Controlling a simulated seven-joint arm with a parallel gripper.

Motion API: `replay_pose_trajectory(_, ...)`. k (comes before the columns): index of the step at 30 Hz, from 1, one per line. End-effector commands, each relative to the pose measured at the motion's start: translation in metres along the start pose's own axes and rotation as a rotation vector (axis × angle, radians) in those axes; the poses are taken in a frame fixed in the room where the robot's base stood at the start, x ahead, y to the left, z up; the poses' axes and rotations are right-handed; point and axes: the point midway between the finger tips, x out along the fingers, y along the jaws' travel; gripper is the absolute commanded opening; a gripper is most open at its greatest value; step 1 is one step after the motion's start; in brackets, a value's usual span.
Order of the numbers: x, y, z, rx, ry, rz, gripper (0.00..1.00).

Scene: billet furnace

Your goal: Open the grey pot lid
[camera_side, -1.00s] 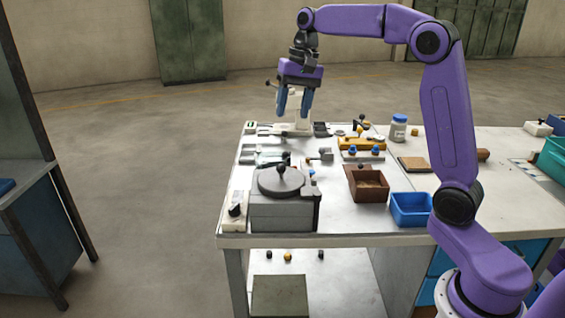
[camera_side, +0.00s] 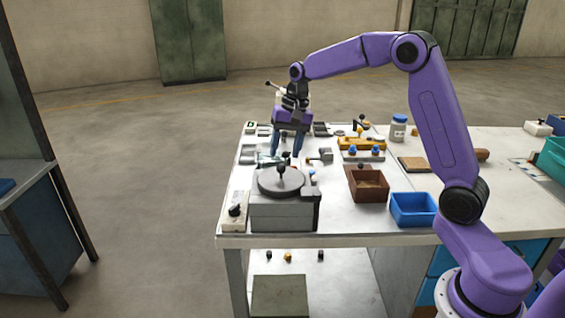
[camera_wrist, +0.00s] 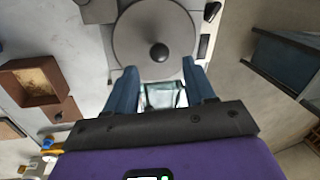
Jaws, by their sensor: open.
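The grey pot (camera_side: 283,212) stands at the near left corner of the table. Its round grey lid (camera_side: 270,186) lies on top, with a dark knob (camera_side: 281,170) standing up from the middle. The wrist view shows the lid (camera_wrist: 130,38) from above, seated on the pot, with its round knob (camera_wrist: 159,52). My gripper (camera_side: 287,155) points down, a little behind and above the lid. In the wrist view, my gripper (camera_wrist: 162,80) has its blue fingers spread wide, with nothing held. The knob lies just beyond the fingertips there, not between them.
A brown box (camera_side: 368,187) and a blue bin (camera_side: 412,208) stand right of the pot. A small white switch box (camera_side: 235,213) is at its left. Several small metal and yellow fixtures (camera_side: 361,146) crowd the table behind. A white jar (camera_side: 398,128) stands farther back.

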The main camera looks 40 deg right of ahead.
Motion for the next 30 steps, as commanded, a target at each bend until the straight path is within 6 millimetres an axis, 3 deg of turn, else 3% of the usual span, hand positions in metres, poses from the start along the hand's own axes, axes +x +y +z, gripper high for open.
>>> replay_pose_trajectory(3,0.021,0.001,0.001,0.001,-0.004,0.003,0.54)
replay_pose_trajectory(9,0.041,0.001,0.000,0.001,-0.002,0.002,0.54)
replay_pose_trajectory(21,0.047,0.000,0.000,0.000,-0.001,0.000,0.54)
replay_pose_trajectory(26,0.047,0.000,0.000,0.000,0.000,0.000,0.02)
replay_pose_trajectory(30,0.047,0.000,0.000,0.001,0.000,0.000,0.00)
